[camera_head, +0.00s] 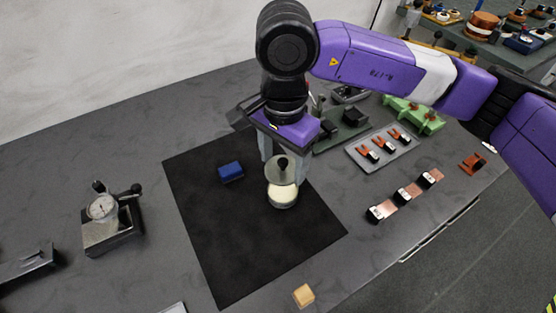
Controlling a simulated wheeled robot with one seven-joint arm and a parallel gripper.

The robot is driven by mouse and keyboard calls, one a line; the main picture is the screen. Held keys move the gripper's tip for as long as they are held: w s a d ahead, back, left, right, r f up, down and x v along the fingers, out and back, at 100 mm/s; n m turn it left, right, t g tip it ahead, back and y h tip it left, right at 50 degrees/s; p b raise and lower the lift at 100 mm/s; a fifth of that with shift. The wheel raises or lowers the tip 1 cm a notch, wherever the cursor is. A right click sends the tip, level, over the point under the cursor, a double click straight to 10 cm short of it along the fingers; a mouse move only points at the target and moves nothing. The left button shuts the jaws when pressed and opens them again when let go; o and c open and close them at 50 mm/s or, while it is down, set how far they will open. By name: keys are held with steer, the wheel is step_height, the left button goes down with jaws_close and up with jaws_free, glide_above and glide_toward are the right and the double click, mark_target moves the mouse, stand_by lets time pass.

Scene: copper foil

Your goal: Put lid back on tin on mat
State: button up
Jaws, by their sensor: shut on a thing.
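A round tin (283,201) with pale cream contents stands upright on the black mat (260,250), its top partly uncovered. A grey lid (281,177) with a dark round knob is above the tin and hides the far part of its opening. My gripper (284,160) points down over the tin with its two fingers either side of the lid's knob, shut on the lid. The lid seems apart from the tin, but the exact gap is hard to tell.
A blue block (230,171) lies on the mat left of the tin. A dial gauge (102,209) stands at left, a wooden block (303,296) at the front. A tool tray (383,148) and copper foil pieces (405,193) lie at right. The mat's front is clear.

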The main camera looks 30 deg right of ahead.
mark_target(283, 190)
steer(key=shift+d+f, duration=0.15)
steer(key=shift+d, duration=0.05)
steer(key=shift+a+f+b, duration=0.1)
steer(key=shift+f+b, duration=0.45)
steer(key=shift+f, duration=1.35)
steer(key=shift+f+b, duration=0.5)
steer(key=shift+b, duration=0.05)
steer(key=shift+f+b, duration=0.7)
steer(key=shift+b, duration=0.1)
steer(key=shift+r+b, duration=0.1)
steer(key=shift+b, duration=0.85)
steer(key=shift+f+b, duration=0.25)
steer(key=shift+b, duration=0.8)
stand_by(0.6)
steer(key=o, duration=1.4)
